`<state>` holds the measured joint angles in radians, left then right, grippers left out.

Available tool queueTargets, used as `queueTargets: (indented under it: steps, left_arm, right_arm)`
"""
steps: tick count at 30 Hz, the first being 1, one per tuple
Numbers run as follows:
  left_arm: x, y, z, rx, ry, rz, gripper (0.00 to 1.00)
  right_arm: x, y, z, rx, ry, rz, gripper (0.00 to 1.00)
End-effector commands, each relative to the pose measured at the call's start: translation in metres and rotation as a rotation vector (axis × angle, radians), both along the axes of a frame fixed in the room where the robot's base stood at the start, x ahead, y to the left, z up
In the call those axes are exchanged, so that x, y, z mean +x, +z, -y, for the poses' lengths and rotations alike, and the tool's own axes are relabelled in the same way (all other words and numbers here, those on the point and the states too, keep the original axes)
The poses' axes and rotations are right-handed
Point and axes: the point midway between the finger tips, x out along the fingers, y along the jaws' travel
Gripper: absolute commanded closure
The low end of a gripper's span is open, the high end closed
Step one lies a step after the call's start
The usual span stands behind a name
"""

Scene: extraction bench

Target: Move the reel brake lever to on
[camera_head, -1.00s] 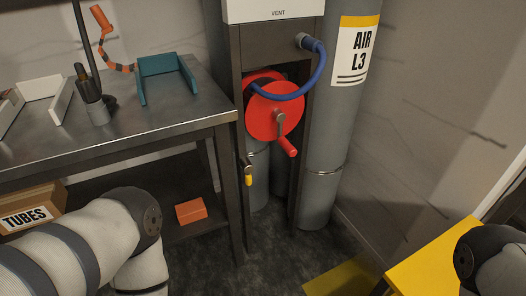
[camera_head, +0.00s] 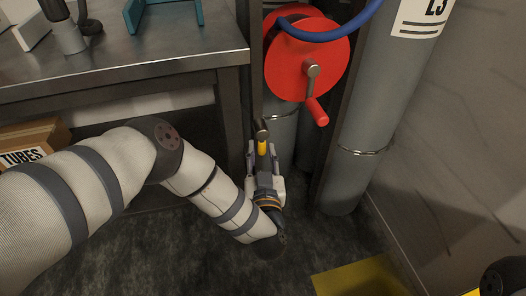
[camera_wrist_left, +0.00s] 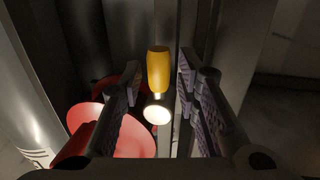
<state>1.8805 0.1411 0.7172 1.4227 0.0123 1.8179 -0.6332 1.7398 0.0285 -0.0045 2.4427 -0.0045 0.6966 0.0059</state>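The reel brake lever (camera_head: 262,146) has a yellow grip and a dark top, and hangs on the post below and left of the red reel (camera_head: 288,70). My left gripper (camera_head: 264,162) is just below it, pointing up at it. In the left wrist view, the lever's yellow grip with a pale round end (camera_wrist_left: 158,68) lies between the open fingers of my left gripper (camera_wrist_left: 157,82), with gaps on both sides. The red reel also shows in that view (camera_wrist_left: 88,114), partly behind a finger. My right gripper is not in view.
A metal bench (camera_head: 150,70) stands left of the lever. A grey cylinder (camera_head: 385,105) stands to the right, and a blue hose (camera_head: 345,28) crosses the reel. A cardboard box (camera_head: 35,138) sits under the bench. A yellow floor patch (camera_head: 360,280) lies at the front right.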

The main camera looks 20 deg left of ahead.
Motion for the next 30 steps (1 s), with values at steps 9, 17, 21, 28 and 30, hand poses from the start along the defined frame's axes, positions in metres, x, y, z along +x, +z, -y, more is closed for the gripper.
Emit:
queueTargets:
  steps: [9,17,21,28,30]
  left_arm:
    - [0.02,0.0,-0.008,-0.001,-0.002,-0.001,0.7]
    - [0.02,0.0,-0.008,-0.001,-0.002,-0.001,1.0]
    - [0.02,0.0,-0.008,-0.001,-0.002,-0.001,1.0]
    - [0.02,0.0,-0.006,-0.031,-0.003,0.019,1.0]
    - [0.021,-0.001,-0.004,-0.056,-0.003,0.037,1.0]
  right_arm:
    - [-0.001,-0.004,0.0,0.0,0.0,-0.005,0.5]
    - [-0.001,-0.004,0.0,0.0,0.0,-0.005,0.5]
    - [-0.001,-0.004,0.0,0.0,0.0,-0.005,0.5]
    - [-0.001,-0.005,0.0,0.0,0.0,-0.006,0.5]
    - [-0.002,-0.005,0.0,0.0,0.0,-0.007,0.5]
